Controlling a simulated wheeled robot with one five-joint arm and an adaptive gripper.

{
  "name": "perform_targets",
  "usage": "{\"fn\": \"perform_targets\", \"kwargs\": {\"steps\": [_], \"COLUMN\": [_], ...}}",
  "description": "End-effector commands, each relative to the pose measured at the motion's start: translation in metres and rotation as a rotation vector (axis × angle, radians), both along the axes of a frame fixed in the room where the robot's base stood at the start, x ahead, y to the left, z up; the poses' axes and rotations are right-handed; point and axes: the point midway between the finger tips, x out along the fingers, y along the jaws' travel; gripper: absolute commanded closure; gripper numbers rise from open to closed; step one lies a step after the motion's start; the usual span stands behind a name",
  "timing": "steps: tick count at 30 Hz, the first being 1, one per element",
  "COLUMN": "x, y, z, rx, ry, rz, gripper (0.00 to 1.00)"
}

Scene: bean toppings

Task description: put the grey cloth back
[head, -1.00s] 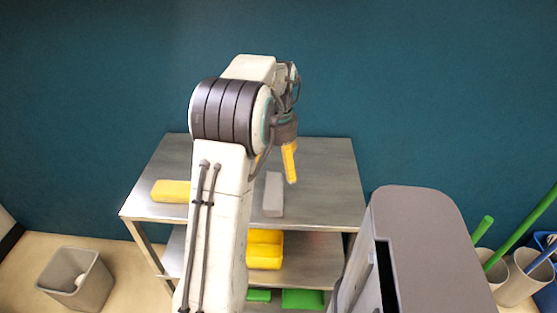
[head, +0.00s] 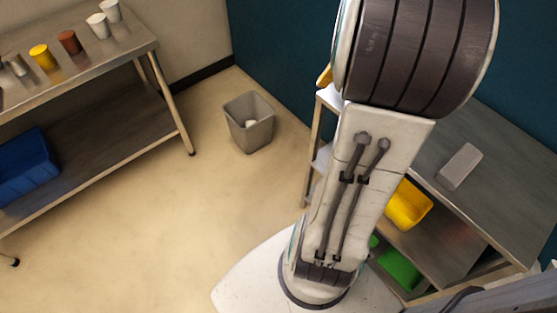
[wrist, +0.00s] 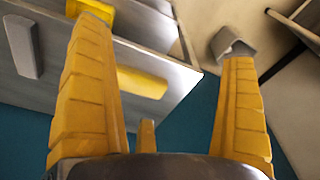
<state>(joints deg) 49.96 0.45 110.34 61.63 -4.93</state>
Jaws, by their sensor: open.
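The grey cloth (head: 460,166) is a folded grey block lying on the steel table top, right of my arm in the head view. It also shows at the upper left of the wrist view (wrist: 22,47), left of my fingers and apart from them. A yellow cloth (wrist: 142,82) lies on the same table top, behind the gap between my fingers in the wrist view; my arm hides it in the head view. My gripper (wrist: 165,40) is open with nothing between its fingers. In the head view only a bit of yellow finger shows beside my arm.
The steel table (head: 510,185) has a lower shelf with a yellow bin (head: 408,205), and a green bin (head: 400,270) sits lower. A grey waste bin (head: 250,125) stands on open floor. A second table (head: 90,75) at left holds several cups and a blue crate (head: 25,168).

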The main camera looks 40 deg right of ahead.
Motion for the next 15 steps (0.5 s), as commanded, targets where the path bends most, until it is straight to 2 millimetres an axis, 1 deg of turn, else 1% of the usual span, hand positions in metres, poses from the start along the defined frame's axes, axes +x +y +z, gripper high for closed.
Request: {"fn": "perform_targets", "kwargs": {"steps": [1,2,3,5,6,9,12,15], "x": [0.011,0.015,0.018,0.020,0.020,0.014,0.003,-0.009], "y": [0.031,0.047,0.068,0.098,0.117,0.160,0.193,0.217], "z": [0.002,0.003,0.002,0.001,0.000,-0.005,-0.011,-0.017], "rx": [-0.012,-0.016,-0.022,-0.031,-0.034,-0.042,-0.047,-0.049], "ry": [-0.012,-0.018,-0.026,-0.040,-0.049,-0.072,-0.094,-0.113], "rz": [0.084,0.127,0.181,0.264,0.317,0.445,0.554,0.644], "gripper": [0.00,0.00,0.00,0.00,0.00,0.00,0.00,0.00]}}
